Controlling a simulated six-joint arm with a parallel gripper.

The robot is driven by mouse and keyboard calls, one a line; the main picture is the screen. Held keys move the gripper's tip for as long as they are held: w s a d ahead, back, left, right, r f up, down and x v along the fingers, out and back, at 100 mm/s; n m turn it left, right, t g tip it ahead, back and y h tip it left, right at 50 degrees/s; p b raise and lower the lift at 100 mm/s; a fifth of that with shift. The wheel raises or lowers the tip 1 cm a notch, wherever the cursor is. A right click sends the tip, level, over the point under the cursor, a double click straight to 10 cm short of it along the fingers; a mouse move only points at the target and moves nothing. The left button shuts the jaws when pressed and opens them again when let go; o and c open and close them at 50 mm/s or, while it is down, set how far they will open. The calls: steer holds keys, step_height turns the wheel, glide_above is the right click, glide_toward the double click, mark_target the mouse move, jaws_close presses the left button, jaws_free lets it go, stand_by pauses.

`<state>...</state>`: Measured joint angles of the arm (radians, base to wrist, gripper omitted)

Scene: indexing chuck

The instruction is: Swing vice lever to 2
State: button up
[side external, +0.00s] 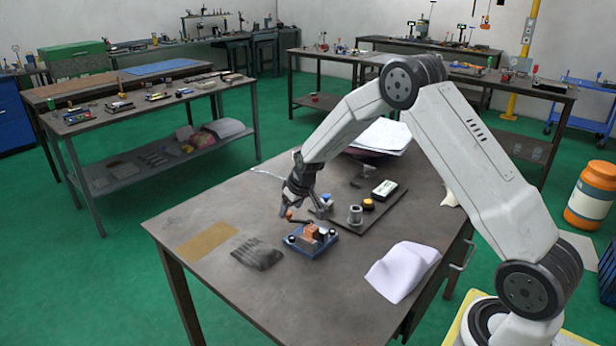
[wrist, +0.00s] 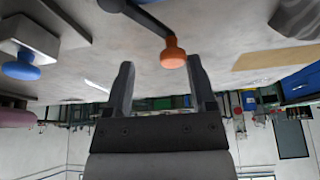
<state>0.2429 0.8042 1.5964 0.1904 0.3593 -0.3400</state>
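The lever is a dark bar (wrist: 150,20) with an orange ball knob (wrist: 173,53) at its end. In the wrist view the knob sits between the two fingertips of my gripper (wrist: 160,72), nearer the right finger, with a gap on the left. The fingers are apart. In the side view my gripper (side external: 285,211) points down beside the small orange knob (side external: 290,215). A blue-based fixture (side external: 325,247) with a copper-coloured block (side external: 312,233) stands just in front. Position marks, including 2, are not readable.
A blue knob (wrist: 22,68) on a pale block is at the left of the wrist view. A grey cylinder (side external: 355,215) and a white-topped box (side external: 384,190) stand on a dark plate.

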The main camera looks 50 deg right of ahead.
mark_target(300, 222)
steer(key=shift+w+d+m, duration=0.1)
steer(key=shift+d+m, duration=0.2)
steer(key=shift+m, duration=0.3)
steer(key=v, duration=0.8)
steer(key=s+a+n+g, duration=0.1)
steer(key=s+a, duration=0.5)
steer(key=s, duration=0.6)
steer(key=s+a+n+g, duration=0.1)
steer(key=s+a, duration=0.5)
steer(key=s, duration=0.6)
steer(key=shift+a, duration=0.4)
steer(key=shift+s+f, duration=0.15)
